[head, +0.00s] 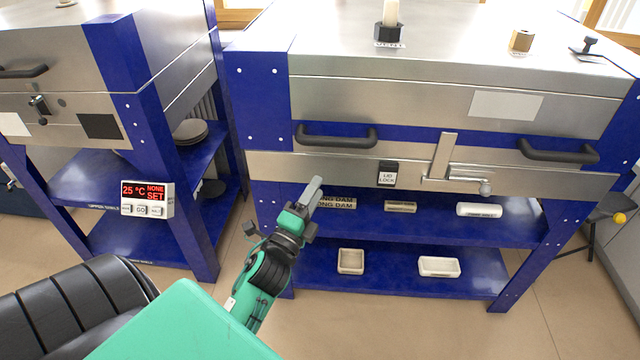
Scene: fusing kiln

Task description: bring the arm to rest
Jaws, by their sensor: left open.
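My left gripper (304,201) is in front of the right kiln (350,168), below its front edge and left of the lid lock. It is open, with nothing seen between its fingers. One grey finger points up and right, near the left dam label on the shelf. My green and black left arm comes in from the bottom left. My right gripper is out of view.
The kiln's lid is down, with two black handles (336,136) and a lid lock box (387,174). Blue shelves below hold small pale trays (440,267). A second kiln (60,110) stands at left; its controller (147,199) reads 25 °C. Floor shows between them.

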